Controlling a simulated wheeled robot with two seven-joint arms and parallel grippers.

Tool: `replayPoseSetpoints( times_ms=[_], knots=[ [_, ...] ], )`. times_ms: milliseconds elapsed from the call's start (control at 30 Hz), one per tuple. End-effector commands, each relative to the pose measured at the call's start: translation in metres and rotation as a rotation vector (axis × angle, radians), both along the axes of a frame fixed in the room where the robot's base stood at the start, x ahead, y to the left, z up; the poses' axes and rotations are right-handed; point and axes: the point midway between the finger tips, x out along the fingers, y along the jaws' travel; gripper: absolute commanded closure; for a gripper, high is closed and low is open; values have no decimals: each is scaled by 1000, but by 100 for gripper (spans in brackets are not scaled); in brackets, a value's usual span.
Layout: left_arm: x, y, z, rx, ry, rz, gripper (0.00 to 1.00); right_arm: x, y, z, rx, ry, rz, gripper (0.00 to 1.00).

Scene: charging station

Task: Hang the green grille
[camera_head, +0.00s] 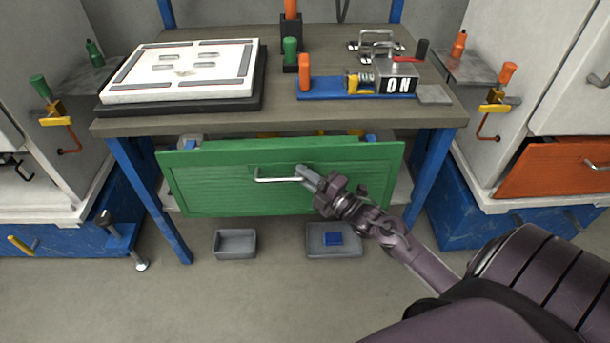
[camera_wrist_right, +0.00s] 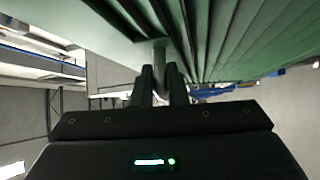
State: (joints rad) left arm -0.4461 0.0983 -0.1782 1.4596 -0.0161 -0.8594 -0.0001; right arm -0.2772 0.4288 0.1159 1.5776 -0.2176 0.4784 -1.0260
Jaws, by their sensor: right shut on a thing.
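The green grille (camera_head: 230,185) is a wide ribbed panel under the front edge of the workbench, between its blue legs. A light metal handle (camera_head: 277,179) runs across its middle. My right gripper (camera_head: 306,174) is at the right end of this handle, shut on it. In the right wrist view the grille (camera_wrist_right: 235,45) fills the top, and the fingers (camera_wrist_right: 160,85) close around a post of the handle. The fingers hide part of the handle. My left gripper is in neither view.
The workbench (camera_head: 300,123) carries a white panel (camera_head: 180,70) and a blue tool base (camera_head: 330,96). Grey bins (camera_head: 235,243) stand on the floor below. The floor in front is clear.

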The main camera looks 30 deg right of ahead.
Motion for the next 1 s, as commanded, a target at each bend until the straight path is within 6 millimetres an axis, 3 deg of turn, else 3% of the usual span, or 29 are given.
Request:
replayPoseSetpoints(
  times_ms=[900, 933, 1000],
  knots=[
    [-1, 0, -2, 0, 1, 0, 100, 0, -1, -2, -2, -3, -3, 100],
    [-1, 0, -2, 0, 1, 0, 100, 0, -1, -2, -2, -3, -3, 86],
    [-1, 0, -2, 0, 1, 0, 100, 0, -1, -2, -2, -3, -3, 77]
  ],
)
